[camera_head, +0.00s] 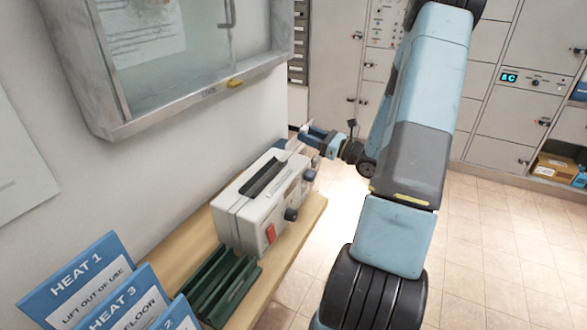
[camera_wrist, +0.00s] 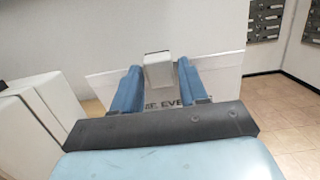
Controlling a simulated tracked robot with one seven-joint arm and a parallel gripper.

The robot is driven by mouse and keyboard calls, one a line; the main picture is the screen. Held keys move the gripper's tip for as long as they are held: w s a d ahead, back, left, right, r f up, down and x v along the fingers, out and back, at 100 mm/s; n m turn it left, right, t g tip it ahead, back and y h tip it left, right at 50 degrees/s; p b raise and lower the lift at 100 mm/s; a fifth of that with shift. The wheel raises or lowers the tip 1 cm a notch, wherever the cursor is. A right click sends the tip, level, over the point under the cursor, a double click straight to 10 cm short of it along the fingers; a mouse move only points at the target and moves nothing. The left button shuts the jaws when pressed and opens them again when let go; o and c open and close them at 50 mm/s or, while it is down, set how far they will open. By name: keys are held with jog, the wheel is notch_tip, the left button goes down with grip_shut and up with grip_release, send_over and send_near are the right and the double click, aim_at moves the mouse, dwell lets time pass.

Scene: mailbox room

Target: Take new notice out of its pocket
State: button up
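My gripper (camera_head: 318,138) is beyond the far end of the grey machine on the wooden shelf. In the wrist view its two blue fingers (camera_wrist: 160,78) stand apart, one on each side of a small light-grey block (camera_wrist: 158,72). A narrow gap shows at the right finger; contact on the left cannot be told. A white sheet or panel (camera_wrist: 226,86), probably the new notice, lies behind and below the fingers. Part of its dark lettering, "EVE", shows between them. Its pocket cannot be made out clearly.
The grey machine (camera_head: 262,197) with a red switch stands on the wooden shelf (camera_head: 293,243). A green rack (camera_head: 222,285) and blue-topped HEAT cards (camera_head: 85,280) are nearer. A glass-fronted wall case (camera_head: 205,75) hangs above. Tiled floor (camera_head: 500,240) is open at right.

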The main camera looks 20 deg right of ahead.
jog(key=c, duration=0.7)
notch_tip(320, 180, up, 20)
jog(key=s+d, duration=0.2)
jog(key=shift+s, duration=0.4)
dwell(1.1)
jog(key=shift+s+d+r, duration=0.1)
jog(key=shift+s+d, duration=0.95)
jog(key=shift+s, duration=0.15)
dwell(0.5)
jog(key=r+v, duration=0.1)
jog(key=v, duration=0.5)
jog(key=shift+s+d, duration=0.3)
jog(key=shift+s, duration=0.15)
dwell(0.5)
